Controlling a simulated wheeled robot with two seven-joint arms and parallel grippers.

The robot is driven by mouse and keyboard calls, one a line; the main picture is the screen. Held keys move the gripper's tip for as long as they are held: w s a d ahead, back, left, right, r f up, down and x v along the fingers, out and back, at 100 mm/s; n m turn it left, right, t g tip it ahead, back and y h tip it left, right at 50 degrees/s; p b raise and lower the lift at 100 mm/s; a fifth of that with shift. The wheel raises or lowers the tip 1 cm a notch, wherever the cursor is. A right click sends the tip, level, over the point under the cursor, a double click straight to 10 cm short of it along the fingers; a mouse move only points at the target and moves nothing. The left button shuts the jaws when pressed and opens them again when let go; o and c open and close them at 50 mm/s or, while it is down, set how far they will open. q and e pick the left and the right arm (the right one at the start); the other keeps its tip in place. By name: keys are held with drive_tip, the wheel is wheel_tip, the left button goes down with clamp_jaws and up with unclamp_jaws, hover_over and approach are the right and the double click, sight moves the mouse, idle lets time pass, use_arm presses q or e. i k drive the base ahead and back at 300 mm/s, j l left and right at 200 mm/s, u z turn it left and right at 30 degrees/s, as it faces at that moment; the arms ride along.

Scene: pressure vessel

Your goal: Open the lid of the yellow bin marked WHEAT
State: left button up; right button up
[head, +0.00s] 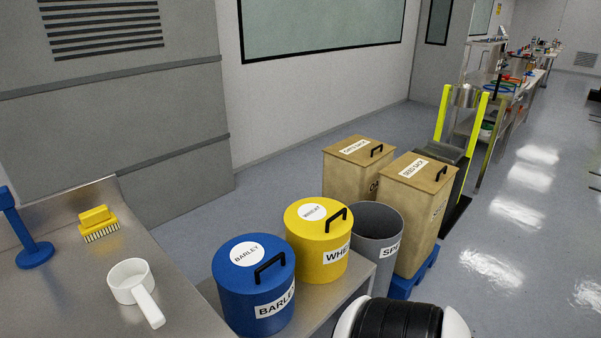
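The yellow bin marked WHEAT (319,258) stands on a low metal bench, right of the blue bin. Its yellow lid (313,216) is on, with a round WHEAT label and a black handle (336,219) toward its right side. Neither of my grippers shows in the head view. A black and white rounded part at the bottom right seems to be mine.
A blue BARLEY bin (255,297) with its lid on stands close left of the yellow bin. An open grey bin (376,233) stands close right. Two lidded tan boxes (360,153) (418,172) stand behind. A steel counter (75,290) at left holds a white scoop (129,282) and yellow brush (97,219).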

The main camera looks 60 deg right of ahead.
sight(313, 219)
drive_tip(key=l+z, duration=0.1)
drive_tip(key=z, duration=2.05)
